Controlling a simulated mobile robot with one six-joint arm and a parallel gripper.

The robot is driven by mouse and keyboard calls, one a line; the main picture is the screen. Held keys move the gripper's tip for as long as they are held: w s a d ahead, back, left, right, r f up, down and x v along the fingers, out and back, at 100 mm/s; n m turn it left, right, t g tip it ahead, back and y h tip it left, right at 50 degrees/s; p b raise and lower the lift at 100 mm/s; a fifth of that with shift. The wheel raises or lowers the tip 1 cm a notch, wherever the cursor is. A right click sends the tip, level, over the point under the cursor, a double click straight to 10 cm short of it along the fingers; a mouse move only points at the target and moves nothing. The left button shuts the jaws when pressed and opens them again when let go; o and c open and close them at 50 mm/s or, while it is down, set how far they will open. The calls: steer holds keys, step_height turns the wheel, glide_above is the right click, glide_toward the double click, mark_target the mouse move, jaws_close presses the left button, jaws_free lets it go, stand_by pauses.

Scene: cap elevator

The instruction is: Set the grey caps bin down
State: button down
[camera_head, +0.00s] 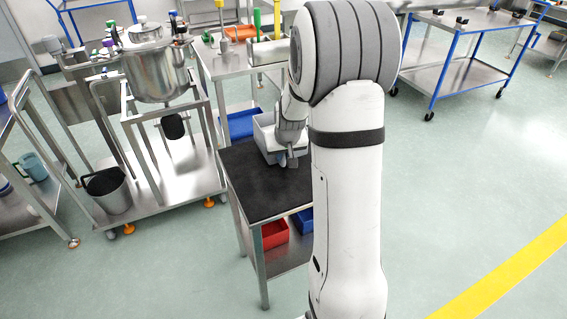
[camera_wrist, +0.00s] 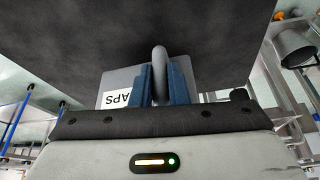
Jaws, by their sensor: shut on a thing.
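The grey caps bin (camera_head: 264,136) is at the far end of a black-topped table (camera_head: 252,190), partly hidden behind my arm. In the wrist view, its grey wall (camera_wrist: 118,82) carries a white label, of which "APS" shows. My gripper (camera_wrist: 161,75) has its blue fingers shut on either side of a rounded grey handle on the bin. In the head view, my gripper (camera_head: 290,158) is at the bin's near side. I cannot tell whether the bin's bottom touches the black top.
The near part of the black top is bare. A red bin (camera_head: 274,234) and a blue bin (camera_head: 304,221) sit on the shelf below. Another blue bin (camera_head: 240,124) is beyond the table. A steel vessel cart (camera_head: 150,190) stands close on the left.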

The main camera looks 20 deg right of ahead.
mark_target(284, 162)
step_height(284, 162, down, 4)
steer(key=shift+r, duration=0.25)
steer(key=c, duration=1.4)
jaws_free()
